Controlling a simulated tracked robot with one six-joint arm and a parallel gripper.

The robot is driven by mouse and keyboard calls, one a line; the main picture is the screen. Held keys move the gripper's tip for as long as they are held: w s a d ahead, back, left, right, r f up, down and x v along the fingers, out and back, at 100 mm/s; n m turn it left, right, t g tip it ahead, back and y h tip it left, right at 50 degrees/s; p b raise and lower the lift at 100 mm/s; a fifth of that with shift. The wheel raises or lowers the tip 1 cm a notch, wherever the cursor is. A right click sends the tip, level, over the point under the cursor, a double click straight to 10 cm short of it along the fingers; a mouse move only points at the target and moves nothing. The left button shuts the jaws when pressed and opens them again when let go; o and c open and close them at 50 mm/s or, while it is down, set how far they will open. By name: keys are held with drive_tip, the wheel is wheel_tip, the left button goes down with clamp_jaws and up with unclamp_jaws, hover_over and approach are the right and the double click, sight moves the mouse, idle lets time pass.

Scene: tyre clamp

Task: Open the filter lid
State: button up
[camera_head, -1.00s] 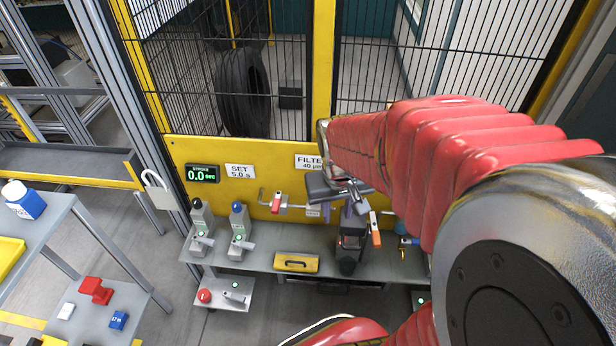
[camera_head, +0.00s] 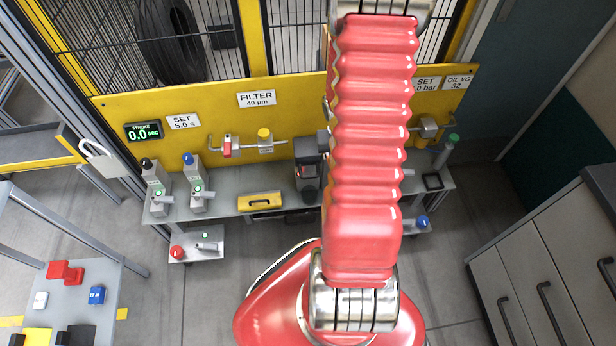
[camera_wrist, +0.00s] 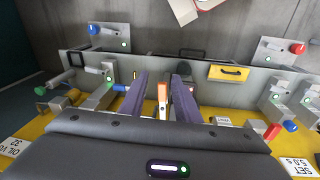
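My gripper (camera_wrist: 160,80) shows only in the wrist view, upside down against the head view. Its two purple fingers stand apart with nothing held. An orange lever (camera_wrist: 162,92) appears in the gap between them; I cannot tell how far beyond the fingertips it is. In the head view a FILTER 40 µm sign (camera_head: 256,98) is on the yellow panel. A dark housing (camera_head: 307,170) stands right of that on the bench, partly behind my arm. I cannot tell which part is the filter lid.
A grey bench (camera_head: 226,204) holds several levers with blue and black knobs. A yellow box with a black handle (camera_head: 260,201) is at its front. A red button (camera_head: 177,252) is on a lower shelf. Grey drawers (camera_head: 540,260) stand at right. A padlock (camera_head: 100,158) hangs left.

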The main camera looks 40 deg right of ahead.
drive_tip(key=d+f+m+t, duration=0.2)
drive_tip(key=d+f, duration=0.3)
drive_tip(key=f, duration=0.6)
drive_tip(key=m+t+h, duration=0.2)
drive_tip(key=m+t, duration=0.9)
drive_tip(key=t, duration=0.3)
approach(309, 177)
drive_tip(key=s, duration=0.3)
drive_tip(key=shift+s+a+r, duration=0.15)
drive_tip(key=shift+s, duration=0.05)
drive_tip(key=shift+w, duration=0.15)
drive_tip(key=shift+f+x, duration=0.2)
drive_tip(key=shift+x, duration=3.15)
drive_tip(key=shift+f+x, duration=0.15)
drive_tip(key=shift+x, duration=3.25)
